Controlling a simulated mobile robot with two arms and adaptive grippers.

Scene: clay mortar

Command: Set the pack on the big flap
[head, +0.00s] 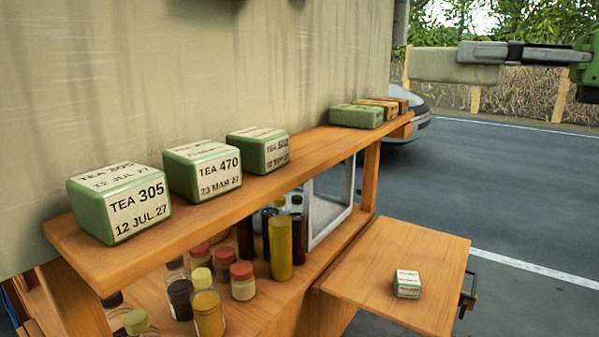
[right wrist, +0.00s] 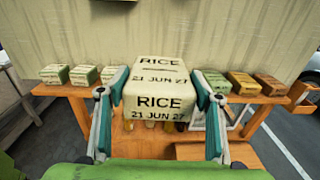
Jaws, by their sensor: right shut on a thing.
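A cream pack labelled RICE, 21 JUN 27 (right wrist: 158,90), is held between the two fingers of my right gripper (right wrist: 160,100) in the right wrist view. In the head view my right gripper (head: 482,52) is at the upper right, with the cream pack (head: 440,66) in its fingers, up in the air above the parking ground. A wide wooden flap (head: 385,265) sticks out level at the lower right of the stall, below and left of the gripper. A small green and white pack (head: 407,284) sits near its front right part. My left gripper is not in view.
A wooden shelf (head: 310,150) carries several green tea packs (head: 203,168) and brown packs (head: 378,106). Bottles and jars (head: 242,280) stand below it. The flap's left and rear parts are bare.

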